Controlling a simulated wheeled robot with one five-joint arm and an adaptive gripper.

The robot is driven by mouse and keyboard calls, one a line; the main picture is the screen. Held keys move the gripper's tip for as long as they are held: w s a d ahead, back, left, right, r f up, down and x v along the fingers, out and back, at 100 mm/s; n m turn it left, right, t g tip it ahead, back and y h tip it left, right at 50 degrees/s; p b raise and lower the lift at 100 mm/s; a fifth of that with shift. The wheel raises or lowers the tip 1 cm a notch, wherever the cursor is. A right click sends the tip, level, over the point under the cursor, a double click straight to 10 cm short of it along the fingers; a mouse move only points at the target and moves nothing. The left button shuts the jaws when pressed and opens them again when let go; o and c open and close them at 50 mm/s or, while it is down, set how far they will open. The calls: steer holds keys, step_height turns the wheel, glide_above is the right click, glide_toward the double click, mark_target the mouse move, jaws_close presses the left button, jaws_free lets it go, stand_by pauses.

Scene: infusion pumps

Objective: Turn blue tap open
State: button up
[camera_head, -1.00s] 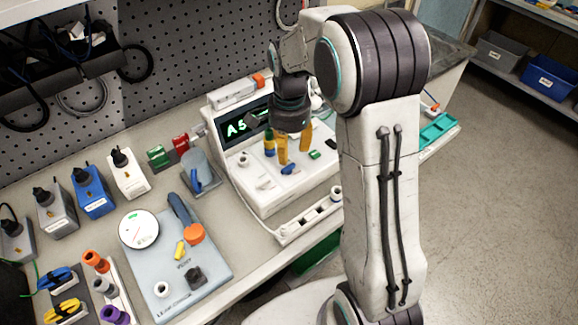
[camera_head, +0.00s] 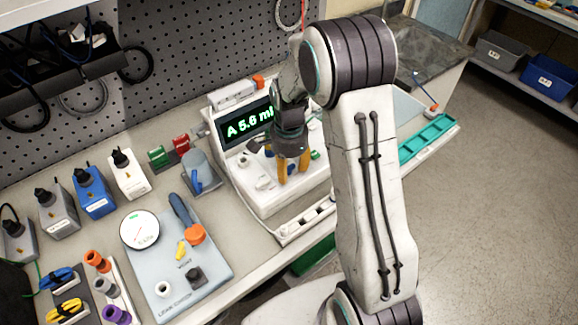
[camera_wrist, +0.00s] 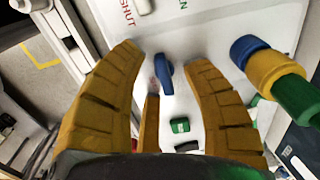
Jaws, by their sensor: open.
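The blue tap (camera_wrist: 163,70) is a small blue lever on the white top of the pump unit (camera_head: 275,205). Red "SHUT" lettering and part of a green word ending in "N" are printed beyond the tap in the wrist view.
A blue, yellow and green stacked part (camera_wrist: 275,70) stands close to the right finger. A green block (camera_wrist: 180,125) and a white lever (camera_wrist: 144,6) are also on the panel. The green-lettered display (camera_head: 248,124) stands behind. A flat tray with a dial (camera_head: 139,229) lies left.

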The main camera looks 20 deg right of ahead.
steer(key=shift+o, duration=0.2)
jaws_close()
steer(key=shift+n, duration=0.3)
steer(key=n+b, duration=0.2)
steer(key=n, duration=0.1)
steer(key=shift+f+n, duration=0.1)
steer(key=shift+n, duration=0.3)
steer(key=n+b, duration=0.1)
steer(key=n, duration=0.4)
steer(key=shift+w+d+b, duration=0.1)
steer(key=shift+b, duration=0.3)
steer(key=shift+n, duration=0.4)
steer(key=shift+c, duration=0.2)
jaws_free()
